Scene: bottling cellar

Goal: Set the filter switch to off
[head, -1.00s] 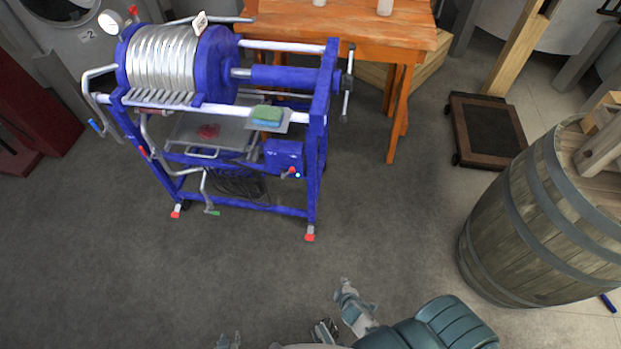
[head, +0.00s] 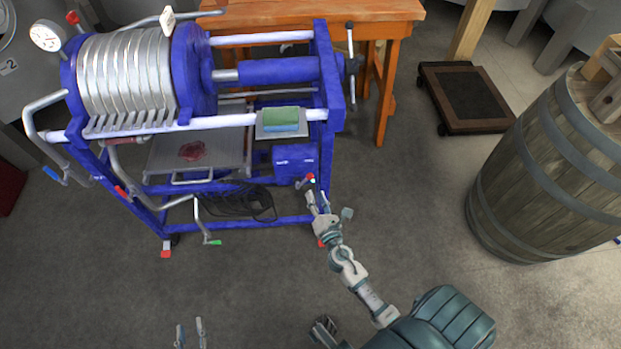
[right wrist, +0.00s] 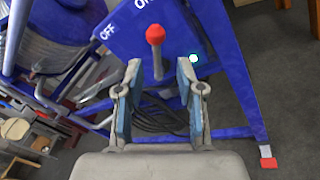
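The filter (head: 200,80) is a blue frame with a pack of silver plates. Its blue switch box (head: 295,163) is at the lower right and also shows in the right wrist view (right wrist: 150,40), with the labels OFF and ON. The switch lever has a red knob (right wrist: 155,34); which label it points to I cannot tell. A small light (right wrist: 194,58) on the box glows. My right gripper (right wrist: 158,72) is open just in front of the box, the lever between its fingertips with gaps either side. My left gripper (head: 190,333) is open and empty at the bottom edge.
A green and blue sponge (head: 282,121) lies on a small plate at the frame's right. An orange table (head: 310,12) stands behind. A barrel (head: 550,165) and a dark dolly (head: 465,97) are to the right. The floor in front is clear.

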